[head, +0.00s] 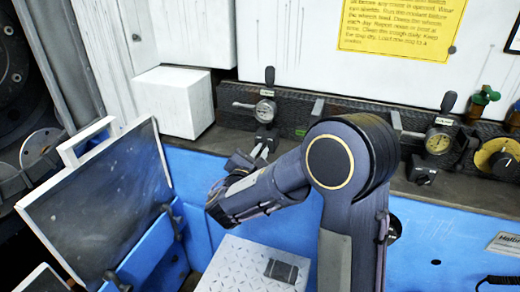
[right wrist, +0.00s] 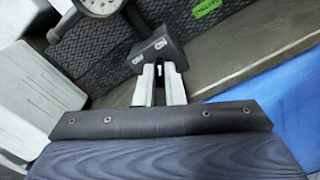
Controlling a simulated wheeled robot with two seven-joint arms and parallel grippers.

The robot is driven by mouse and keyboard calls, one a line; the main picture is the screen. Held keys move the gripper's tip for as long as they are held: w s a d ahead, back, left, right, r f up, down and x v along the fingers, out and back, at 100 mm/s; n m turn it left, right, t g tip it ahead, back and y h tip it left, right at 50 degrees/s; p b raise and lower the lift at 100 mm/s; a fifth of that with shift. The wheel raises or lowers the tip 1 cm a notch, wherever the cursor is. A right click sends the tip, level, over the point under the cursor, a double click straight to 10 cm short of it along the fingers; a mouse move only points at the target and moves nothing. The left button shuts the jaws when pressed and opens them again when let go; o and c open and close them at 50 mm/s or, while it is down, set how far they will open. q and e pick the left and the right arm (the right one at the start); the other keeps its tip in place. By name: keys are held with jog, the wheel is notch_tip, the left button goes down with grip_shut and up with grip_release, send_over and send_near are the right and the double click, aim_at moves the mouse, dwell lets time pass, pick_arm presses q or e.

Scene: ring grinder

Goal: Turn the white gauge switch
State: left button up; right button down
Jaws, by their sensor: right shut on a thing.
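The white gauge (head: 265,110) stands on the dark textured ledge in the head view, with a dark lever on top. Its white dial shows partly at the top of the right wrist view (right wrist: 98,5). Below it is a small dark switch block (right wrist: 160,55) with white lettering. My right gripper (head: 261,153) reaches up to this switch from the front. In the right wrist view, its two pale fingers (right wrist: 160,80) are closed around a small part at the block's front, mostly hidden between them. My left gripper is not in view.
A yellow-faced gauge (head: 438,142) with its own dark switch (head: 420,170) stands further right. A white box (head: 172,102) is left of the white gauge. A blue panel (head: 450,225) lies below the ledge.

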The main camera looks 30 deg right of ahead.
jog(key=n+p, duration=0.2)
jog(key=n, duration=0.1)
jog(key=n+p, duration=0.1)
jog(key=shift+a+r+n+p, duration=0.1)
jog(key=shift+r+n+p, duration=0.15)
jog(key=shift+n+p, duration=0.15)
jog(key=n+p, duration=0.6)
jog(key=shift+w+a, duration=0.1)
jog(key=shift+w, duration=0.05)
jog(key=shift+f+n+p, duration=0.15)
jog(key=shift+n+p, duration=0.85)
jog(key=shift+n, duration=0.05)
jog(key=shift+f+n+p, duration=0.1)
jog(key=shift+n+p, duration=0.85)
jog(key=shift+n, duration=0.1)
jog(key=c, duration=1.8)
grip_release()
